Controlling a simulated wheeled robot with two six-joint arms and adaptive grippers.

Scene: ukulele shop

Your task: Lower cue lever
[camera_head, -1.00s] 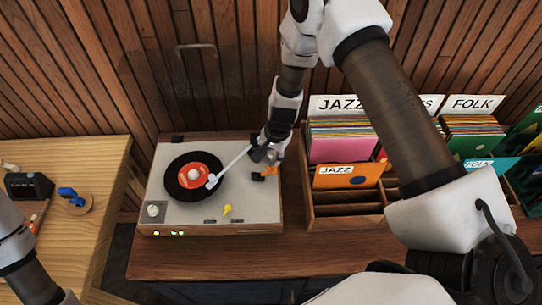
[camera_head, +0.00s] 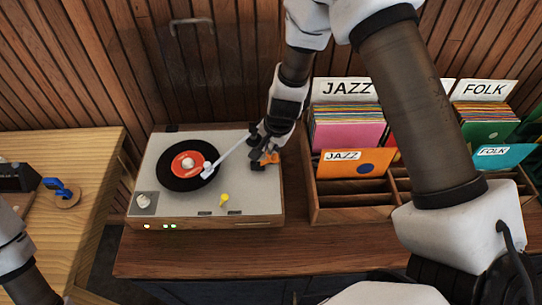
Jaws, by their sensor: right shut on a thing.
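The record player (camera_head: 170,212) stands on the wooden counter with a black record (camera_head: 172,181) with a red label on its platter. The white tonearm (camera_head: 230,151) reaches from the right rear, its head over the record's right side. I cannot tell whether the stylus touches the record. My right gripper (camera_head: 262,153) is over the player's right side, beside the tonearm's base, shut on a small orange piece (camera_head: 270,159), apparently the cue lever. The fingers partly hide it, so its tilt is unclear. My left arm shows at the lower left edge; its gripper is out of view.
A yellow knob (camera_head: 224,198) and a pale round knob (camera_head: 143,201) sit at the player's front. A wooden record crate (camera_head: 350,214) stands to the right. A wooden table (camera_head: 88,165) with a blue item (camera_head: 62,189) is at left. The counter in front is clear.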

